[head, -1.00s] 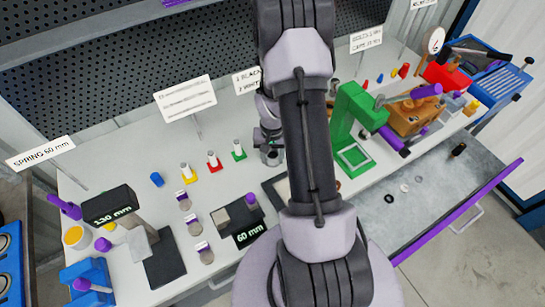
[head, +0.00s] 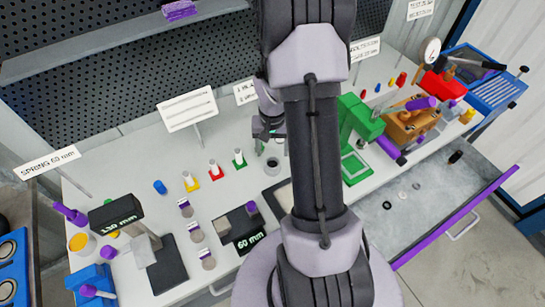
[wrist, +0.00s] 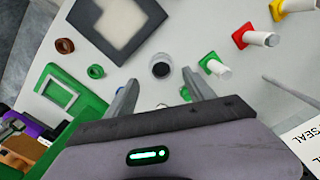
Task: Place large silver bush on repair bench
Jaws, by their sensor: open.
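A short silver cylinder with a dark hollow top, likely the large silver bush (head: 272,166), stands upright on the white bench top (head: 222,183). In the wrist view the bush (wrist: 161,69) sits centred just beyond my fingertips, apart from them. My gripper (wrist: 160,77) is open and empty, with one finger on each side of the view of the bush. In the head view my gripper (head: 268,133) is above and behind the bush, partly hidden by my arm. No label shows which surface is the repair bench.
Red (head: 215,170), green (head: 239,159) and yellow (head: 190,183) stands with white pins are left of the bush. A dark-framed square plate (wrist: 115,25), a green ring (wrist: 96,71) and a brown ring (wrist: 65,46) lie near it. A green press (head: 357,135) stands right.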

